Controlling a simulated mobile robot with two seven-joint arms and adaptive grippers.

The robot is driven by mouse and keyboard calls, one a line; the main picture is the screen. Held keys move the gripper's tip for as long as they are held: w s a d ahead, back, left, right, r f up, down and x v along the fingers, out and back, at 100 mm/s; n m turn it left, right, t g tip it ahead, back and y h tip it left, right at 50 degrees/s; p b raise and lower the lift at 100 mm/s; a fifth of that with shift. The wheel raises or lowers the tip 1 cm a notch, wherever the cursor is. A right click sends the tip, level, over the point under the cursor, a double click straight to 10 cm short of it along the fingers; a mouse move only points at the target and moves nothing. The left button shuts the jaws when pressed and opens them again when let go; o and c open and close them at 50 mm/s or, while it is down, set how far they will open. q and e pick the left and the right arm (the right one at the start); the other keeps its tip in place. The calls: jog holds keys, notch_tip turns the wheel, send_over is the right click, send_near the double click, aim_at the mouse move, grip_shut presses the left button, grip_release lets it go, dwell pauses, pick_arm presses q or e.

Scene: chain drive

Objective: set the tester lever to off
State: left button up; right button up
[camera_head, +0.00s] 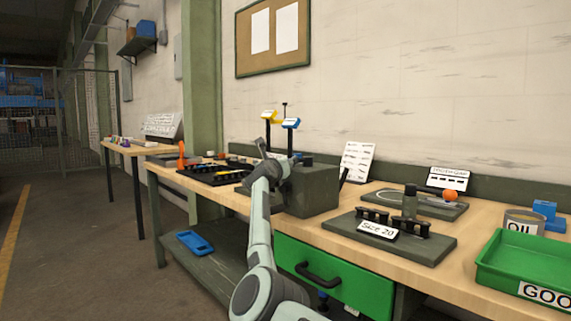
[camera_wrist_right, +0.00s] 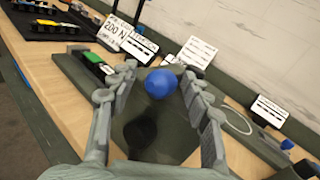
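The tester appears to be the dark grey-green box (camera_head: 315,190) near the middle of the bench. A blue ball knob (camera_wrist_right: 160,83), apparently the lever's, stands above the box's dark top (camera_wrist_right: 150,135) in the right wrist view. My right gripper (camera_wrist_right: 160,70) is open. Its fingers are on either side of the knob, with gaps visible on both sides. In the head view the right gripper (camera_head: 268,148) is above the left part of the box, and the knob (camera_head: 298,157) shows small beside it. The lever's shaft is hidden. My left gripper is not in view.
Yellow (camera_head: 268,116) and blue (camera_head: 291,123) pieces stand on posts behind the gripper. A black tray (camera_head: 205,175) lies left. A green drawer (camera_head: 345,285) is below.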

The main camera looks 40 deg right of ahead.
jog(key=shift+s+d, duration=0.15)
jog(key=shift+d, duration=0.05)
jog(key=v, duration=1.2)
jog(key=shift+a, duration=0.1)
